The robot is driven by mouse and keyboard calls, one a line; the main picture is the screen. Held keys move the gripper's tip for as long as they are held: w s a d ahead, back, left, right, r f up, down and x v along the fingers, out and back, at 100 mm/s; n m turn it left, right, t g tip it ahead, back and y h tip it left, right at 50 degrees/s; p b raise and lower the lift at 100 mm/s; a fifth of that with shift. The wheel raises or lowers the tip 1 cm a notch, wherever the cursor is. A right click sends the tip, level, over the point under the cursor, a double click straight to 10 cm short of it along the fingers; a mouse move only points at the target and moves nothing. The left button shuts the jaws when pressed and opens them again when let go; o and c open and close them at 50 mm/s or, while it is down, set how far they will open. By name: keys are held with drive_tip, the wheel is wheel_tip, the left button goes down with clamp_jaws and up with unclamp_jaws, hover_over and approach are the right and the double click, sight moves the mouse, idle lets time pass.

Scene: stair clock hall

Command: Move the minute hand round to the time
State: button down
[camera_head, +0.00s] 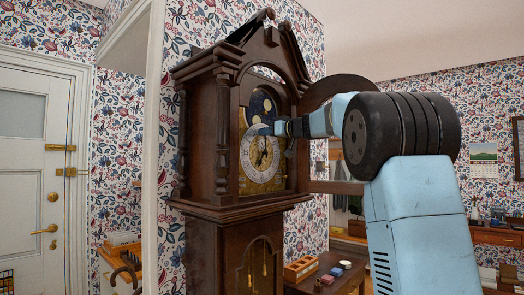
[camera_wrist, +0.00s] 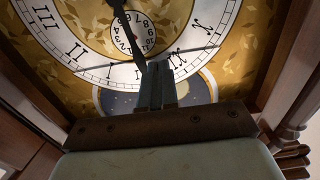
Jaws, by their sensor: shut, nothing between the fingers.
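The longcase clock (camera_head: 232,150) stands at the centre of the head view, its dial (camera_head: 260,170) uncovered. In the wrist view the dial appears upside down, with the roman-numeral chapter ring (camera_wrist: 98,72) around a gold centre. A dark clock hand, seemingly the minute hand (camera_wrist: 137,45), runs down from the top edge towards the ring, a little to the I side of XII. My gripper (camera_wrist: 156,66) is shut and empty at the XII part of the ring. Its fingertips are right beside the hand's end; I cannot tell whether they touch. In the head view my gripper (camera_head: 272,129) reaches the dial's upper right.
The hood door (camera_head: 335,88) is swung open to the right, behind my arm. The dark hood frame (camera_wrist: 278,70) closes in on both sides in the wrist view. A low table (camera_head: 330,268) with a small orange box (camera_head: 301,268) and coloured blocks stands at lower right.

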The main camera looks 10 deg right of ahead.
drive_tip(key=shift+w+d+r, duration=0.1)
drive_tip(key=shift+w+d, duration=0.15)
drive_tip(key=shift+d, duration=0.1)
idle(1.0)
drive_tip(key=shift+s+a, duration=0.25)
drive_tip(key=shift+a, duration=0.05)
drive_tip(key=shift+d, duration=0.1)
drive_tip(key=v, duration=0.9)
idle(0.8)
idle(0.4)
